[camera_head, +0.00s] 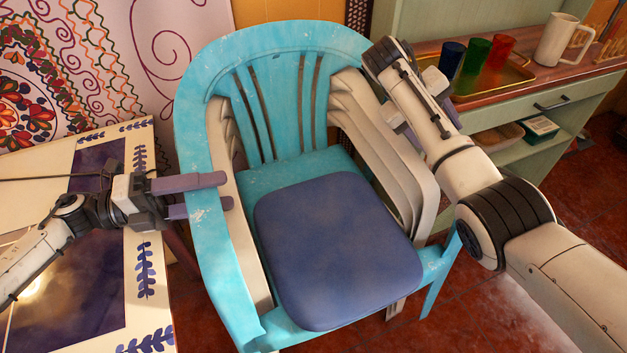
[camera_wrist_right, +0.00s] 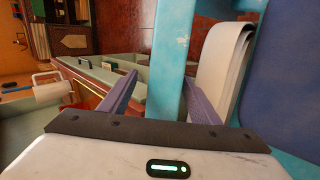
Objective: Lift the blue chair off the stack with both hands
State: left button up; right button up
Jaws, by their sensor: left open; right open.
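The blue chair (camera_head: 270,45) stands with a dark blue cushion (camera_head: 335,245) on its seat. White stacked chair parts (camera_head: 395,165) show inside its frame on both sides. In the head view, my right arm largely hides that gripper and part of the chair's right side.
A table (camera_head: 140,210) with a blue leaf pattern stands close on the left. A green cabinet (camera_head: 550,130) at the right holds a tray (camera_head: 520,75) with blue, green and red cups and a white mug (camera_head: 560,40). A patterned cloth (camera_head: 110,60) hangs behind.

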pick_arm(q)
grip_shut()
pick_arm(e)
grip_shut()
pick_arm(q)
jog(key=shift+w+r, duration=0.1)
